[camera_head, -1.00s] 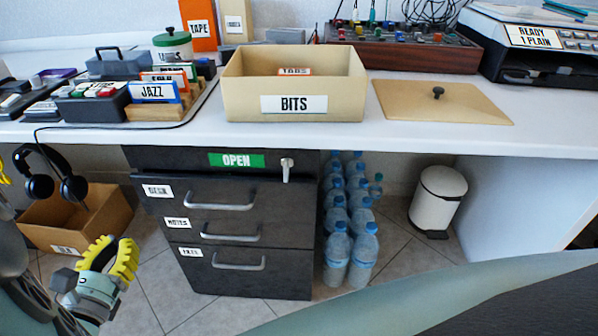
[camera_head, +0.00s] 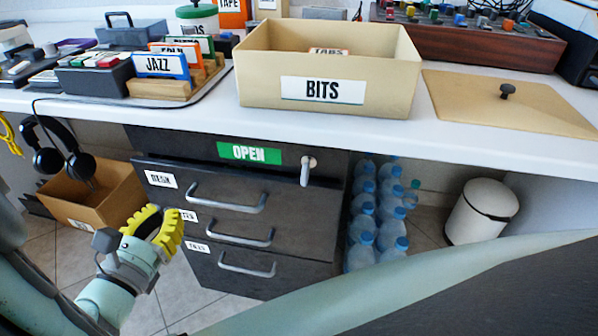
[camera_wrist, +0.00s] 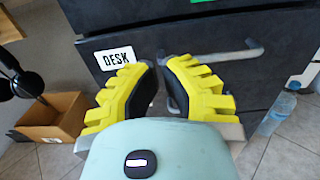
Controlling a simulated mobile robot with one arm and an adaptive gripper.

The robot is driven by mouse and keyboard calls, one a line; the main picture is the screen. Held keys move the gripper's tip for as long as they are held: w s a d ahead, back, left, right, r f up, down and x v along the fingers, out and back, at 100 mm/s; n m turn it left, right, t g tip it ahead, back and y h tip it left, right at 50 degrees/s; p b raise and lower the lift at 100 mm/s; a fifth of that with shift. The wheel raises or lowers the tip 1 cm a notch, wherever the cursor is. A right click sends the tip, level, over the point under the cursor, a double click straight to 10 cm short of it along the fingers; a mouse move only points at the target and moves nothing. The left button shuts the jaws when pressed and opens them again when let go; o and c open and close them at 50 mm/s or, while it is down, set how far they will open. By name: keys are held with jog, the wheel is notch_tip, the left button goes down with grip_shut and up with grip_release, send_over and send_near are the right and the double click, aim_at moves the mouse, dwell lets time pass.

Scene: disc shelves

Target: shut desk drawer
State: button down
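The desk drawer is the top drawer (camera_head: 225,205) of the dark cabinet, labelled DESK, with a silver bar handle (camera_head: 227,198). Its front seems to stand out a little from the cabinet panel above; how far is hard to tell. The DESK label (camera_wrist: 115,57) and the handle (camera_wrist: 212,55) also show in the wrist view. My gripper (camera_head: 164,224), with yellow ribbed fingers, is in front of the cabinet's left side, low beside the drawers. In the wrist view its fingertips (camera_wrist: 163,66) are almost together, with nothing visible between them, pointing at the drawer front. I see no clear contact.
Two more drawers sit below. A key (camera_head: 308,170) sticks out beside the OPEN sign (camera_head: 250,153). A cardboard box (camera_head: 90,200) and hanging headphones (camera_head: 60,155) are at left. Bottles (camera_head: 375,225) and a white bin (camera_head: 482,210) are at right. The white desk top (camera_head: 200,113) overhangs.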

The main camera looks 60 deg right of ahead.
aim_at(193, 175)
jog(key=x, duration=0.8)
jog(key=shift+d+r, duration=0.1)
jog(key=shift+d, duration=0.1)
jog(key=shift+w+d, duration=0.15)
jog(key=shift+d, duration=0.2)
jog(key=shift+d+f, duration=0.2)
jog(key=shift+d, duration=0.2)
jog(key=shift+x, duration=0.9)
jog(key=shift+w+a, duration=0.1)
jog(key=shift+a+r+b, duration=0.1)
jog(key=shift+a+b, duration=0.05)
jog(key=shift+b, duration=0.3)
